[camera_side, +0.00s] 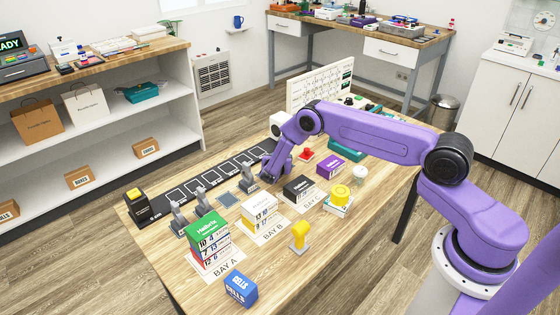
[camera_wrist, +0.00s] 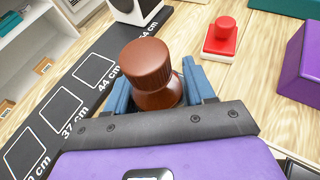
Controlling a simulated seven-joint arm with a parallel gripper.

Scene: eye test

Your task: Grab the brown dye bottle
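The brown dye bottle (camera_wrist: 147,66) shows in the wrist view, its round cap toward the camera and its body below. It stands between the two blue fingers of my gripper (camera_wrist: 158,84). The fingers lie close on either side of the body; I cannot tell whether they press on it. In the side view, my gripper (camera_side: 273,172) is low over the table beside the black measuring strip. I cannot make out the bottle there; my gripper seems to hide it.
The measuring strip (camera_wrist: 62,108) lies left of the bottle. A white device (camera_wrist: 137,8) stands beyond it, and a red button (camera_wrist: 221,37) and purple box (camera_wrist: 304,65) are to the right. Grey clamps (camera_side: 249,178) and a black box (camera_side: 298,189) stand near my gripper in the side view.

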